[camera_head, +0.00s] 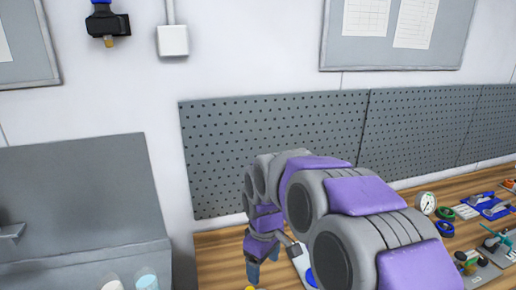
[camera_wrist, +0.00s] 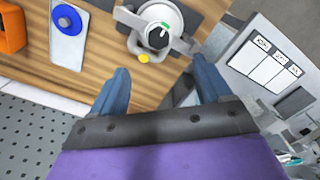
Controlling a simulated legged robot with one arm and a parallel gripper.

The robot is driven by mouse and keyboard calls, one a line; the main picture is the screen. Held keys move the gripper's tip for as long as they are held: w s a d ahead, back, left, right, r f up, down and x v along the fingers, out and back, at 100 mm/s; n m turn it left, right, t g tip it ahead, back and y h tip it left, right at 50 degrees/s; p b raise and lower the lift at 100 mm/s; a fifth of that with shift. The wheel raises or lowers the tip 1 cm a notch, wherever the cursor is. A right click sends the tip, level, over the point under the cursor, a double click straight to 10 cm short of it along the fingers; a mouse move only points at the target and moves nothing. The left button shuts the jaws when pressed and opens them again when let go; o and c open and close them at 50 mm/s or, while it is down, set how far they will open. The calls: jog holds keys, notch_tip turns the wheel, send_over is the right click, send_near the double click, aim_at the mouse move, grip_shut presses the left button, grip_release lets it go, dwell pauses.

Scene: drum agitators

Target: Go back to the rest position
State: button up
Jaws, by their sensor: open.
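My gripper (camera_wrist: 160,82) shows in the wrist view with its two blue fingers spread wide apart and nothing between them. In the head view my gripper (camera_head: 261,265) hangs at the end of my grey and purple arm, pointing down over the bench. My arm hides part of the bench and pegboard there.
The wooden bench (camera_head: 218,250) runs along a grey pegboard (camera_head: 270,125). A gauge (camera_head: 427,203) and several small tools lie at the right. A white plate with a blue disc (camera_wrist: 68,22) and an orange object (camera_wrist: 10,28) lie near the device. A grey cabinet (camera_head: 80,190) stands left.

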jog(key=s+d+f+m+b, duration=0.2)
jog(key=s+d+m, duration=0.1)
jog(key=s, duration=0.7)
jog(key=s+d+f+m+g+b, duration=0.1)
jog(key=s+d+f+m+b, duration=0.2)
jog(key=s, duration=0.7)
jog(key=s+d+f+m+b, duration=0.2)
jog(key=s+d, duration=0.4)
jog(key=s, duration=0.4)
jog(key=f+m, duration=0.1)
jog(key=m, duration=0.1)
jog(key=shift+s+d+f+m+g, duration=0.15)
jog(key=shift+d+m+g, duration=0.15)
jog(key=shift+d+m, duration=0.1)
